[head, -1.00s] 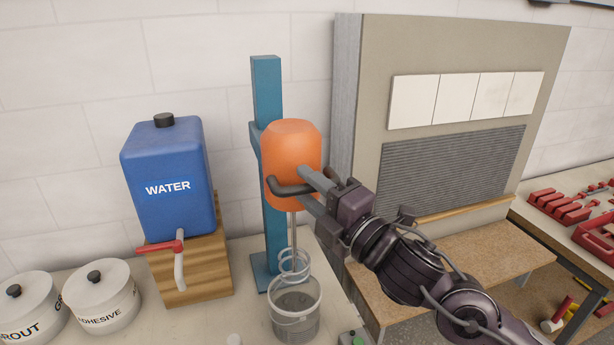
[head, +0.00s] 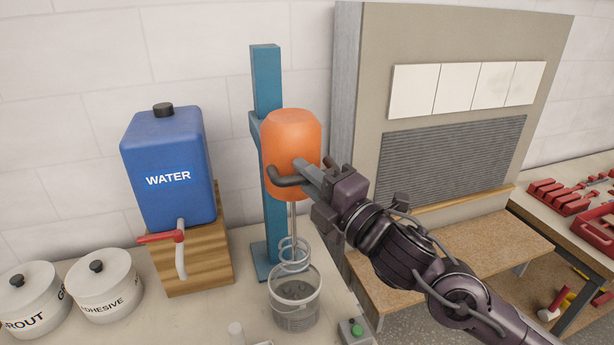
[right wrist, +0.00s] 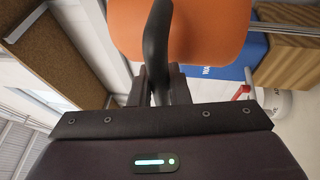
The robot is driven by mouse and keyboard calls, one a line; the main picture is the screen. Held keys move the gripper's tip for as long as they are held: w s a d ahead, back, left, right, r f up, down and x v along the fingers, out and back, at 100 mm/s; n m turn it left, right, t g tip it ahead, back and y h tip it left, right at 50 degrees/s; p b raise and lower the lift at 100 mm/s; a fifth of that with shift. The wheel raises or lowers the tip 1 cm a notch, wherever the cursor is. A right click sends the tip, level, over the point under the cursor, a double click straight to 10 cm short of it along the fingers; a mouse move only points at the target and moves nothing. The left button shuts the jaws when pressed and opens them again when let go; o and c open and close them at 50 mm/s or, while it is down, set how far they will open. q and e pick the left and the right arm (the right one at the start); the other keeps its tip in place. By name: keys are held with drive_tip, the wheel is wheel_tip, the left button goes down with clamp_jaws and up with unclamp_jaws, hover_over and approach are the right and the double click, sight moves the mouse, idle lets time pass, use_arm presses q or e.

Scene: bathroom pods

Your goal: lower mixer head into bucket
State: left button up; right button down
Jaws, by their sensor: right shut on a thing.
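The orange mixer head (head: 290,140) hangs on a blue upright stand (head: 267,90) in the head view. Its shaft and wire spiral whisk (head: 294,254) point down over the clear bucket (head: 295,305). The whisk's lower end shows at the bucket's rim; I cannot tell how far inside it is. My right gripper (head: 312,180) is shut on the dark mixer handle (head: 290,180) at the front of the head. The right wrist view shows the handle (right wrist: 157,45) between the fingers, with the orange body (right wrist: 195,30) behind. My left gripper is not in view.
A blue water tank (head: 168,170) with a red-handled tap (head: 162,237) stands left of the mixer. Two lidded white pots (head: 104,285) are at far left. A small box with a green button (head: 356,330) sits right of the bucket. A tiled panel (head: 455,140) stands at right.

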wheel_tip(320, 180, down, 19)
drive_tip(key=b, duration=1.8)
drive_tip(key=shift+f, duration=0.2)
drive_tip(key=shift+a, duration=0.1)
drive_tip(key=c, duration=1.5)
unclamp_jaws()
drive_tip(key=shift+f, duration=0.1)
drive_tip(key=shift+c, duration=0.2)
drive_tip(key=shift+o, duration=0.9)
drive_tip(key=shift+r, duration=0.2)
drive_tip(key=b+v, duration=0.2)
drive_tip(key=v, duration=0.6)
drive_tip(key=shift+f, duration=0.1)
